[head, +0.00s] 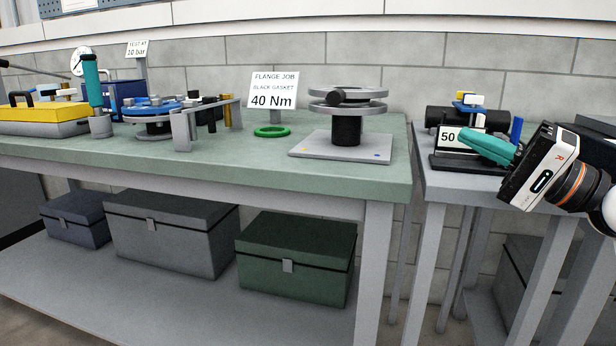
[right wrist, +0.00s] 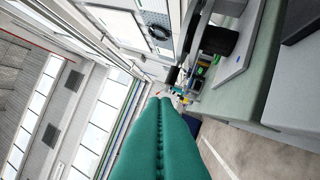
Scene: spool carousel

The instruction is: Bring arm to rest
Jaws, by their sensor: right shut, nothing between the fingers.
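My right gripper (head: 489,147) has teal fingers and a white and black body at the right of the head view. Its fingers point left, in front of the small right-hand table with the "50" sign. In the right wrist view the teal fingers (right wrist: 160,142) lie together with nothing between them. My left gripper is not in view.
A green-topped bench (head: 240,165) carries a flange stand (head: 346,125) on a plate, a green ring (head: 272,131), a "40 Nm" sign (head: 273,90) and a blue carousel (head: 152,108). Lidded boxes, including a green one (head: 296,262), stand below. A narrow gap separates the tables.

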